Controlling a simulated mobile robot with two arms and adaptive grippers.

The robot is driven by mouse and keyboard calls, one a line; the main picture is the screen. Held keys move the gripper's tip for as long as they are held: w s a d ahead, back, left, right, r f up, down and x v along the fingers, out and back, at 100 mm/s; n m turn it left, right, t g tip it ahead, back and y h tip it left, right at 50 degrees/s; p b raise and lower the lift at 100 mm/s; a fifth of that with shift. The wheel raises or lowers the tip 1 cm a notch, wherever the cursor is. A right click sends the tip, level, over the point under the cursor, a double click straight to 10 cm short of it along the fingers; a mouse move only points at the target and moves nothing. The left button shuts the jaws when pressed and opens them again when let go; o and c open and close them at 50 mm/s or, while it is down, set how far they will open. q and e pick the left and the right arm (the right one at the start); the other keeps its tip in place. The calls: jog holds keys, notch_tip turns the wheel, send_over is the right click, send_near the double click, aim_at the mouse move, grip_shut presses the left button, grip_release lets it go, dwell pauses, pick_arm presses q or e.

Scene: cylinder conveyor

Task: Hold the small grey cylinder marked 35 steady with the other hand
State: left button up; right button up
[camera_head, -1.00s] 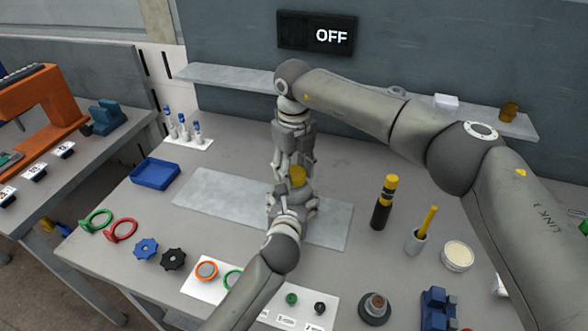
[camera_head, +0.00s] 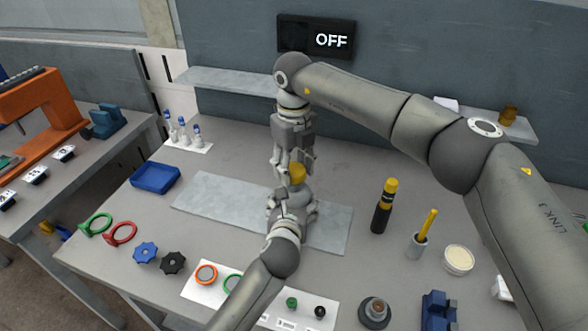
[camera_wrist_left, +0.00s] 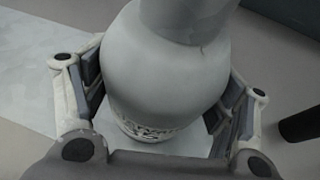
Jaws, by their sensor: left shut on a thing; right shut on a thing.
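The small grey cylinder (camera_wrist_left: 165,70) fills the middle of the left wrist view, with a rounded body and a narrower neck. A dark marking shows low on its side, but I cannot read it. My left gripper (camera_head: 292,204) has its fingers on both sides of this body, over the grey plate. In the head view the gripper hides most of the cylinder. A yellow top (camera_head: 297,173) shows just above the left gripper. My right gripper (camera_head: 292,168) reaches down from above with its fingers at the yellow top. It is shut, and the exact contact is partly hidden.
The grey plate (camera_head: 215,198) lies under the grippers. A blue tray (camera_head: 155,177) is to the left. A black and yellow cylinder (camera_head: 383,208) and a cup with a yellow stick (camera_head: 418,243) stand to the right. Rings and knobs lie in front. A sign (camera_head: 318,38) reads OFF.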

aim_at(294, 169)
jog(key=shift+r, duration=0.1)
jog(key=shift+r, duration=2)
pick_arm(q)
jog(key=o, duration=2)
jog(key=shift+s, duration=0.1)
